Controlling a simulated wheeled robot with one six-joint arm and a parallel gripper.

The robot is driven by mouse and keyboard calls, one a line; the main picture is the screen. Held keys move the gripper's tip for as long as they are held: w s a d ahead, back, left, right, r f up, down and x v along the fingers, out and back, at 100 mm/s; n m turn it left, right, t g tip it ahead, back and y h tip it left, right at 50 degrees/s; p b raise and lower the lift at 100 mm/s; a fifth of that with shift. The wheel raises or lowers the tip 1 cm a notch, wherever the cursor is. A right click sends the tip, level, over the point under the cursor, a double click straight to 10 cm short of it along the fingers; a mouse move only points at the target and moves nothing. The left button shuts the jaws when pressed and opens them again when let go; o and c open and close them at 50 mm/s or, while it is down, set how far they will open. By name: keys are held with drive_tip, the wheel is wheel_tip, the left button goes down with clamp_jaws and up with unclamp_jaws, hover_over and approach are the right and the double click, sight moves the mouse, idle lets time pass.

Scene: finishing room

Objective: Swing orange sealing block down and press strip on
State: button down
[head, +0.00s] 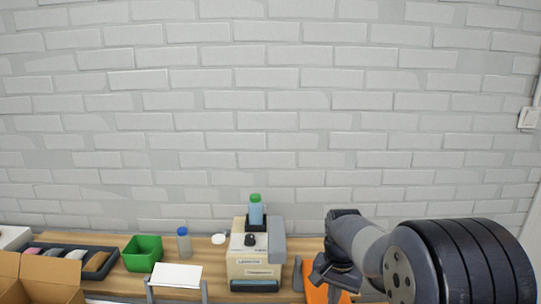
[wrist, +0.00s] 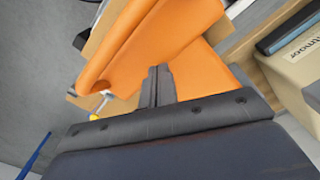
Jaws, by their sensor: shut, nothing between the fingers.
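The orange sealing block (head: 317,294) shows at the bottom edge of the head view, partly hidden by my gripper (head: 328,272). In the wrist view the orange block (wrist: 150,38) fills the upper middle, with a raised rounded part and a flatter orange face (wrist: 203,78) beside it. My gripper's fingers (wrist: 158,82) are shut together with nothing between them and appear in front of the orange surface. I cannot tell if they touch it. I cannot make out the strip.
A beige machine (head: 256,262) with a bottle (head: 256,211) on top stands left of my gripper on the wooden bench (head: 308,246). Further left are a white panel on a stand (head: 176,275), a green bin (head: 142,253), a blue-capped bottle (head: 184,244), a dark tray (head: 62,254) and a cardboard box (head: 40,281).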

drive_tip(key=shift+f+b, duration=0.35)
drive_tip(key=shift+f, duration=0.4)
idle(0.8)
drive_tip(key=shift+r, duration=0.15)
wheel_tip(320, 180, up, 7)
drive_tip(key=p, duration=0.6)
idle(0.5)
wheel_tip(320, 180, down, 7)
drive_tip(key=b, duration=0.6)
idle(0.4)
